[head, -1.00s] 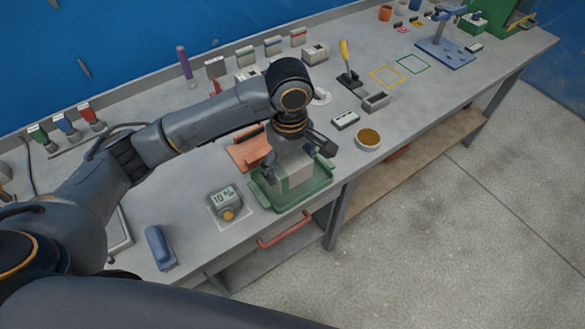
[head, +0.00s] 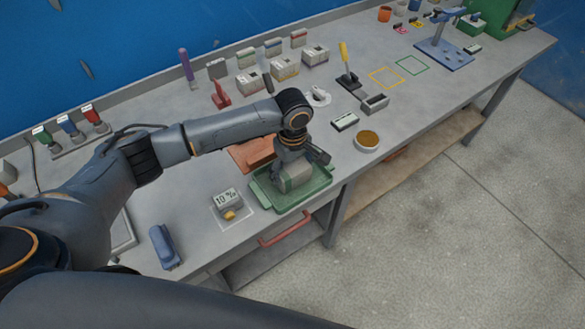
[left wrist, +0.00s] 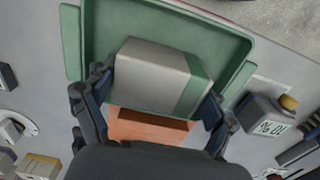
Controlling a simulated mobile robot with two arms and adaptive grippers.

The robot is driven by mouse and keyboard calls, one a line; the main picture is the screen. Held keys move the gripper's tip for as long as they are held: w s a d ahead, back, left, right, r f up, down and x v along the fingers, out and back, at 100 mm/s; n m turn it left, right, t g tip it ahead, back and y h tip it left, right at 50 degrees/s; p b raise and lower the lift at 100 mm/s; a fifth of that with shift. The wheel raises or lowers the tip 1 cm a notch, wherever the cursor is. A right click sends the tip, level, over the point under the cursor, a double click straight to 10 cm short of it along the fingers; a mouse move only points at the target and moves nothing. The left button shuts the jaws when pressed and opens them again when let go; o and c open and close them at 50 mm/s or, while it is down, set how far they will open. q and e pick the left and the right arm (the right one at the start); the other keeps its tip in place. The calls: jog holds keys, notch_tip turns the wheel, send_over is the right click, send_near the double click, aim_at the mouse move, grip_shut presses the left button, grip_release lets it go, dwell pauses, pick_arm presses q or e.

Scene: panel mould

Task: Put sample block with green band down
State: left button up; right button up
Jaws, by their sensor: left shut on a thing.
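The sample block with the green band (head: 304,178) is pale grey with a green stripe near one end. My left gripper (head: 295,170) is shut on it, one finger on each side. The block is inside the green tray (head: 283,208) at the bench's front edge, low between its walls. I cannot tell if it touches the tray floor. In the left wrist view the block (left wrist: 150,72) fills the middle between the fingers, with the green tray (left wrist: 72,40) around its far side. My right gripper is not in view.
An orange-brown tray (head: 252,152) lies right behind the green tray. A display reading 10 % (head: 228,200) stands left of it, and a blue object (head: 163,246) farther left. A round dish (head: 367,141) stands to the right. Several similar blocks stand at the back.

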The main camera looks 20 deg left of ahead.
aim_at(293, 168)
pick_arm(q)
jog(key=o, duration=1.3)
jog(key=shift+f, duration=0.1)
jog(key=shift+r, duration=0.25)
notch_tip(293, 168, up, 12)
jog(key=b, duration=0.2)
jog(key=shift+f, duration=0.15)
